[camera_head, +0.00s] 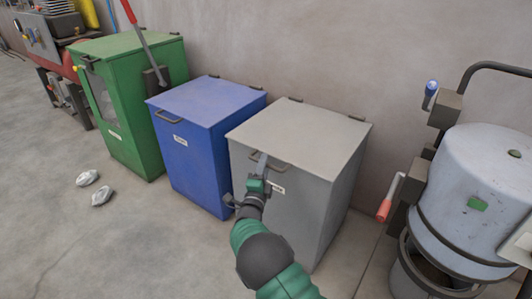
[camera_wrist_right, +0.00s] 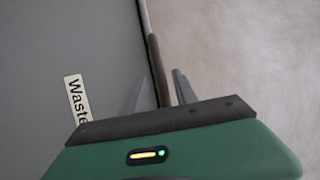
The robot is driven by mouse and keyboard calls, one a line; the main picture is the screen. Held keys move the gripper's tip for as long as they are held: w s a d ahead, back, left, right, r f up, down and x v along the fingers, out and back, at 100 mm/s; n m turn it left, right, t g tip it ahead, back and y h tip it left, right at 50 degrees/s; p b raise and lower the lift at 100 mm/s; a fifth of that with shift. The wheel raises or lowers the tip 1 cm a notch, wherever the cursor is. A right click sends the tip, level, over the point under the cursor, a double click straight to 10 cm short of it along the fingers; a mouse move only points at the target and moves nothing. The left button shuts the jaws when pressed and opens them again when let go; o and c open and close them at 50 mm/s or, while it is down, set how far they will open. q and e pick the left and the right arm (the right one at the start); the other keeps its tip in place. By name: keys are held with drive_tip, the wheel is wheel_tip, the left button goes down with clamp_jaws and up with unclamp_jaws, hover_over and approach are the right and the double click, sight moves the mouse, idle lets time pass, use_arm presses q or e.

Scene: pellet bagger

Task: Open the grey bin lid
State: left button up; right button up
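The grey bin (camera_head: 290,205) stands right of the blue bin, with its grey lid (camera_head: 302,126) lying flat and closed. A dark bar handle (camera_head: 280,166) sits at the lid's front edge. My right gripper (camera_head: 262,165) is at this handle, in front of the bin. In the right wrist view, the two fingers (camera_wrist_right: 160,88) are apart, with the dark handle (camera_wrist_right: 157,68) between them and small gaps beside it. A "Waste" label (camera_wrist_right: 77,98) shows on the bin's front. My left gripper is not in view.
The closed blue bin (camera_head: 205,110) and a green bin (camera_head: 130,110) stand to the left. A large pale drum machine (camera_head: 485,190) with a red-tipped lever (camera_head: 388,205) is on the right. A wall is close behind. Two crumpled white pieces (camera_head: 95,187) lie on open floor.

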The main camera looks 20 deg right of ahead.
drive_tip(key=shift+w+d, duration=0.15)
drive_tip(key=shift+d, duration=0.1)
drive_tip(key=shift+a+r, duration=0.15)
drive_tip(key=shift+c, duration=1.5)
clamp_jaws()
